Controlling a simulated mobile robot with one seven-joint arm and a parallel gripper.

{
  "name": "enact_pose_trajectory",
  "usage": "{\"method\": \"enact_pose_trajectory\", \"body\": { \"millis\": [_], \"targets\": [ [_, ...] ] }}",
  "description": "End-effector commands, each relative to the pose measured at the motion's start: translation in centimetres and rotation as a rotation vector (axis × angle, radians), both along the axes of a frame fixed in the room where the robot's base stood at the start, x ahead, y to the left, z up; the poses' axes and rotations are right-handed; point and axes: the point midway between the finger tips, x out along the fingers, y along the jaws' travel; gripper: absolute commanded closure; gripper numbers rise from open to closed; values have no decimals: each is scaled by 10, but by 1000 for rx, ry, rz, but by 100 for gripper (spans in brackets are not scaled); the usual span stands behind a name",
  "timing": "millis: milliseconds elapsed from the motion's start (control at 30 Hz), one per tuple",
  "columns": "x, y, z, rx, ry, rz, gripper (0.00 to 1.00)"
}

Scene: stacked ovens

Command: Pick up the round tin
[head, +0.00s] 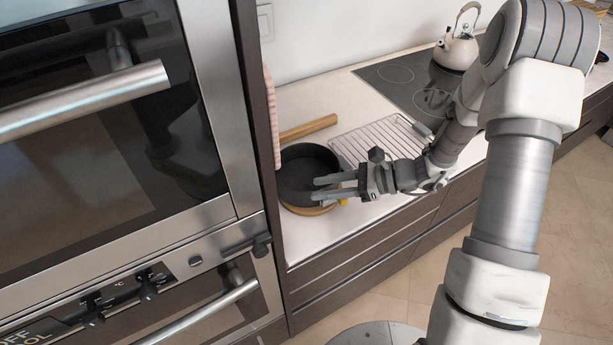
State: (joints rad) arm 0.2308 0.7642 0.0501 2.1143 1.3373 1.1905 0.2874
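The round tin (303,166) is dark, shallow and open-topped. It lies on the white counter beside the tall oven unit, with light wood showing under its front edge. My gripper (315,189) reaches in from the right, its two grey fingers pointing left over the tin's front right part. The fingers are apart with nothing visible between them. They hide part of the tin's floor and rim. I cannot tell whether they touch the tin or hover above it.
A wooden bar or handle (308,128) lies behind the tin. A wire rack (375,141) lies to its right, under my arm. A kettle (457,50) stands on the black hob (397,82). The stacked ovens (110,150) with protruding handles stand close on the left.

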Motion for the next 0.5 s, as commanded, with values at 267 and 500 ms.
{"method": "enact_pose_trajectory", "body": {
  "millis": [267,500],
  "targets": [
    [-2,30,-11,0,3,5,60],
    [0,50,-21,0,-1,1,60]
  ]
}}
